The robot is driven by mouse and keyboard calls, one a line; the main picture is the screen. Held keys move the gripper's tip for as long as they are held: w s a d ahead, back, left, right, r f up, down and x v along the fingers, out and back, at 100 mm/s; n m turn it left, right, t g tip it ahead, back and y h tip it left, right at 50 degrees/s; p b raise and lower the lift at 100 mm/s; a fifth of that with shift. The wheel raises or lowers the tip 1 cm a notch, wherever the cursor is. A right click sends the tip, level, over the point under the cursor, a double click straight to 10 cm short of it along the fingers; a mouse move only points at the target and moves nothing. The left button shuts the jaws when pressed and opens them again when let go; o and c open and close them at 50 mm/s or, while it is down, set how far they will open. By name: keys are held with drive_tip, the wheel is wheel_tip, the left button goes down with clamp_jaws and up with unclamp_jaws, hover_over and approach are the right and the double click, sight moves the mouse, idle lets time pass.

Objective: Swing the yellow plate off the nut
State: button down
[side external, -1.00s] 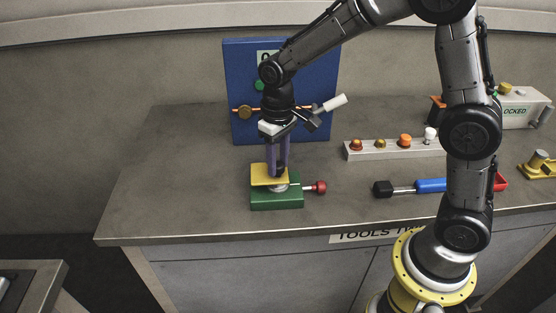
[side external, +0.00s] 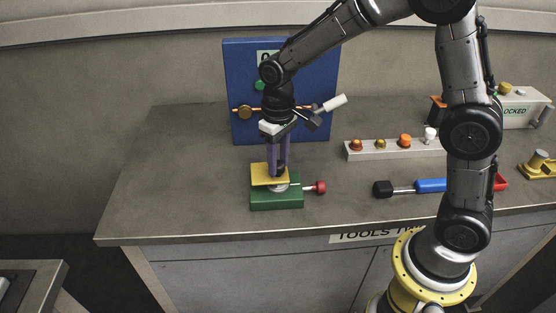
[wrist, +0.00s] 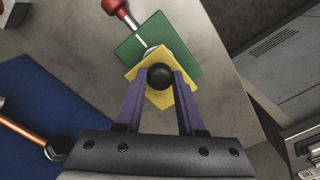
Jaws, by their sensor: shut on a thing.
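The yellow plate (side external: 264,175) lies on top of the green block (side external: 277,200) near the front of the bench. In the wrist view the yellow plate (wrist: 147,72) is turned at an angle over the green block (wrist: 138,48) and has a round black knob (wrist: 160,77). My gripper (wrist: 160,80) points down and is shut on the black knob, one purple finger on each side. My gripper also shows in the side view (side external: 278,168). A silvery round part (side external: 281,187) shows beside the plate on the block; I cannot tell whether it is the nut.
A red-knobbed rod (side external: 318,187) sticks out of the block's right side. A blue panel (side external: 240,70) with a copper bar stands behind. A rack of fittings (side external: 390,150) and a blue-handled tool (side external: 430,186) lie to the right. The bench to the left is clear.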

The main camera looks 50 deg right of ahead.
drive_tip(key=d+n, duration=0.1)
drive_tip(key=n, duration=0.1)
drive_tip(key=w+d+n, duration=0.1)
drive_tip(key=n, duration=0.1)
drive_tip(key=shift+d, duration=0.2)
drive_tip(key=n, duration=0.1)
drive_tip(key=w+d+n, duration=0.1)
drive_tip(key=n, duration=0.1)
drive_tip(key=d+n, duration=0.1)
drive_tip(key=shift+w+n, duration=0.3)
drive_tip(key=shift+w, duration=0.05)
drive_tip(key=shift+w+d+r+n, duration=0.1)
drive_tip(key=shift+w+d+n, duration=0.1)
drive_tip(key=shift+w+n, duration=0.95)
drive_tip(key=shift+w+d+f+n, duration=0.15)
drive_tip(key=shift+w+n, duration=0.3)
drive_tip(key=shift+n, duration=1.25)
drive_tip(key=shift+w+d+r+n, duration=0.2)
drive_tip(key=shift+w+n, duration=0.6)
drive_tip(key=shift+n, duration=0.65)
drive_tip(key=c, duration=0.5)
unclamp_jaws()
